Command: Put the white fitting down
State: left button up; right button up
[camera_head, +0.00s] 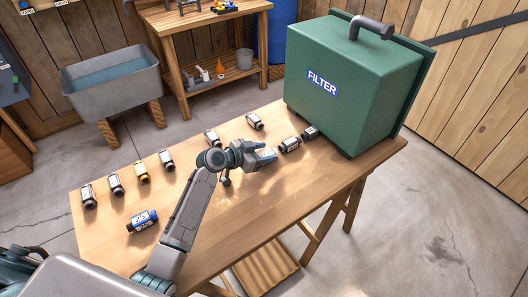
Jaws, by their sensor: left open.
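My left gripper (258,157) is low over the middle of the wooden table (215,215), its jaws open. A pale fitting (267,154) with a small bluish label sits right at the fingertips, partly hidden by them. It appears to rest on the table; I cannot tell whether a finger touches it. Just right of it lie a white and dark fitting (289,145) and a darker one (309,132). Two more pale fittings lie behind the gripper, one to the left (212,138) and one farther back (254,121). My right gripper is out of view.
A green box labelled FILTER (345,95) stands on the table's right end. A blue fitting (142,220) lies left of my arm. The table's front right is clear.

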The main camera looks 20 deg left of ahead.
pick_arm(q)
jog(key=shift+s+r+p, duration=0.1)
jog(key=shift+r+p, duration=0.05)
jog(key=shift+p, duration=0.5)
jog(key=p+v, duration=0.1)
jog(key=v, duration=0.2)
jog(key=p+v, duration=0.1)
jog(key=v, duration=0.3)
jog(key=p+v, duration=0.1)
jog(key=v, duration=0.3)
jog(key=shift+r, duration=0.35)
jog(key=shift+s+a+r, duration=0.2)
jog(key=shift+s+a, duration=0.05)
jog(key=shift+a, duration=0.05)
